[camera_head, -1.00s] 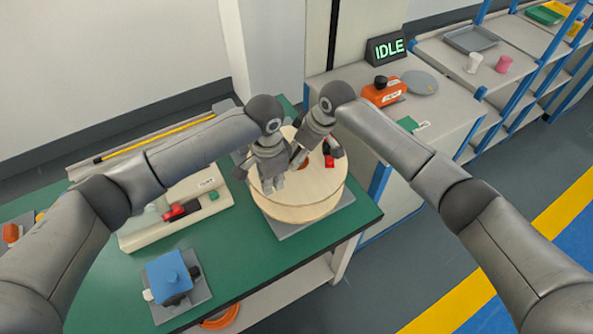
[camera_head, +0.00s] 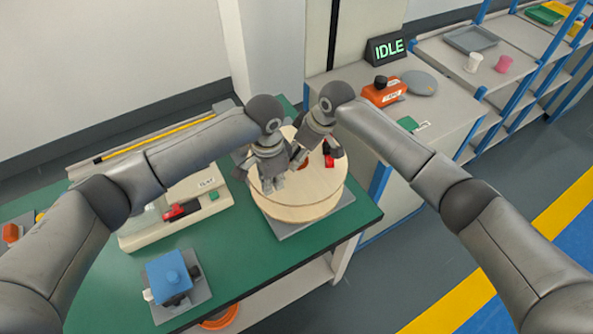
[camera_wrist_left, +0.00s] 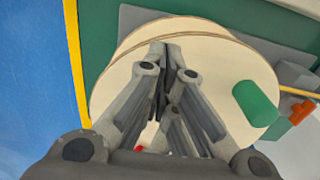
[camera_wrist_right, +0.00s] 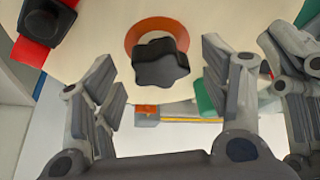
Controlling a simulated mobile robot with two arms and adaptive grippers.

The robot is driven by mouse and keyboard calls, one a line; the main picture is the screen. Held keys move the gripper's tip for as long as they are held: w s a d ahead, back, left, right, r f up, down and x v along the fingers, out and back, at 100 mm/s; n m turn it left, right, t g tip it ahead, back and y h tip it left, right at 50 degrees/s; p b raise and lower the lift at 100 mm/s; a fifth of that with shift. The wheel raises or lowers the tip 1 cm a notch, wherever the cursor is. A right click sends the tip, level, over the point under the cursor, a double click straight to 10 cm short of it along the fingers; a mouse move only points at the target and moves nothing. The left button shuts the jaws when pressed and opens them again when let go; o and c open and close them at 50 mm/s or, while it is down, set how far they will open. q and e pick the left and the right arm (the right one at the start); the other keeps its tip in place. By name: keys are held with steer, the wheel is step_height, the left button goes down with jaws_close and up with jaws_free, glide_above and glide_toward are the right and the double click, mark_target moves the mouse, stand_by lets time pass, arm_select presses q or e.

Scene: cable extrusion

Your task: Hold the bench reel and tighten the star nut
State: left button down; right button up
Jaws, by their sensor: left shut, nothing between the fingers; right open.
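The bench reel (camera_head: 325,190), with pale round wooden flanges, sits on a grey plate on the green bench. The flange also shows in the left wrist view (camera_wrist_left: 222,62). The black star nut (camera_wrist_right: 160,62) is at the reel's middle, in front of an orange ring (camera_wrist_right: 152,30). My right gripper (camera_wrist_right: 158,68) is open, its fingers apart on either side of the star nut; contact is not clear. My left gripper (camera_head: 272,188) is shut and empty over the flange, close beside the right one; it also shows in the left wrist view (camera_wrist_left: 166,55). The arms hide the nut in the head view.
A green cylinder (camera_wrist_left: 255,102) and a red part with a black knob (camera_wrist_right: 45,25) are at the reel. A blue device (camera_head: 172,276) stands on the bench's near left. An orange box (camera_head: 384,93) and IDLE display (camera_head: 387,47) stand on the cabinet behind.

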arm_select(q)
steer(key=shift+f, duration=1)
steer(key=shift+s, duration=0.1)
arm_select(e)
steer(key=shift+s, duration=0.1)
steer(key=shift+c, duration=0.4)
